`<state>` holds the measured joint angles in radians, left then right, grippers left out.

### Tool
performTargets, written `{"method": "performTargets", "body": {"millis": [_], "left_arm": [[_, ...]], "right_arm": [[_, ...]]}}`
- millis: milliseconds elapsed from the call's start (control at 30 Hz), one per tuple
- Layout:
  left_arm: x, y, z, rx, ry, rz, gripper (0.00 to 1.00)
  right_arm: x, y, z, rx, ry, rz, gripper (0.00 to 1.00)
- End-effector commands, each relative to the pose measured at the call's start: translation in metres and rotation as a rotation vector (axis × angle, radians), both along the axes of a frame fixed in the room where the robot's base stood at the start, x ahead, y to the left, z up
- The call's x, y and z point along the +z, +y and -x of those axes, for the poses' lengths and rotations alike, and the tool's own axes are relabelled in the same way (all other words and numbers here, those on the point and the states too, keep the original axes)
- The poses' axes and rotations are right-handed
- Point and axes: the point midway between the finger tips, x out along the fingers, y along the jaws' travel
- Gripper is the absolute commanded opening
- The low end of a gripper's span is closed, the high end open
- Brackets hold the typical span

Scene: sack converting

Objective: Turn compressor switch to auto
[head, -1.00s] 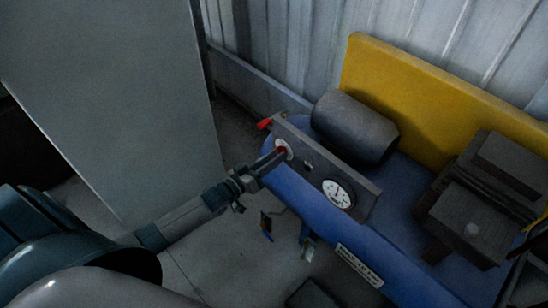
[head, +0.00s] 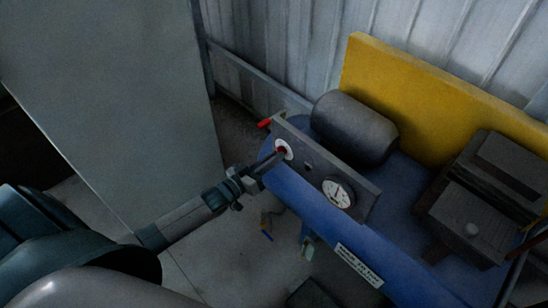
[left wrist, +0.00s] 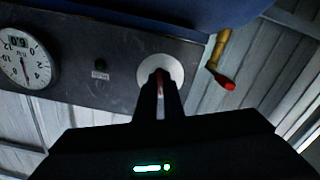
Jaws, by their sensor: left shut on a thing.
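The compressor has a blue tank (head: 325,222) with a dark control panel (head: 362,192) along its top. My left gripper (head: 278,155) reaches in from the left and is shut on the switch knob. In the left wrist view its fingers (left wrist: 158,92) close around the knob and hide most of it. The switch's markings cannot be read. My right gripper is not in view.
A round gauge (head: 338,193) and a small dark button (left wrist: 101,66) sit on the panel. A red-tipped valve handle (head: 264,124) sticks out near the switch. A motor (head: 354,127) and yellow guard (head: 440,88) stand behind. A tall grey cabinet (head: 115,95) stands left.

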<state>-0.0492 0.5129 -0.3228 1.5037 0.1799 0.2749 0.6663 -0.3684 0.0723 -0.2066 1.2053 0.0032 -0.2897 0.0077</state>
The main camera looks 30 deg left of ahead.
Motion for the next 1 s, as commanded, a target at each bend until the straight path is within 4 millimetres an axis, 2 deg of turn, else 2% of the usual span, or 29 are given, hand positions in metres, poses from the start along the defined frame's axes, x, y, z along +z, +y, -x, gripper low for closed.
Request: {"method": "performTargets", "body": {"millis": [700, 1000], "left_arm": [[0.0001, 0.0026, -0.0008, 0.001, -0.210, -0.599, 0.00], [0.0001, 0.0028, -0.0009, 0.000, -0.276, -0.789, 0.00]], "right_arm": [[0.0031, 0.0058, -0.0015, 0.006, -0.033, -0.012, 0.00], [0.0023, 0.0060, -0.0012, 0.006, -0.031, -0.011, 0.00]]}}
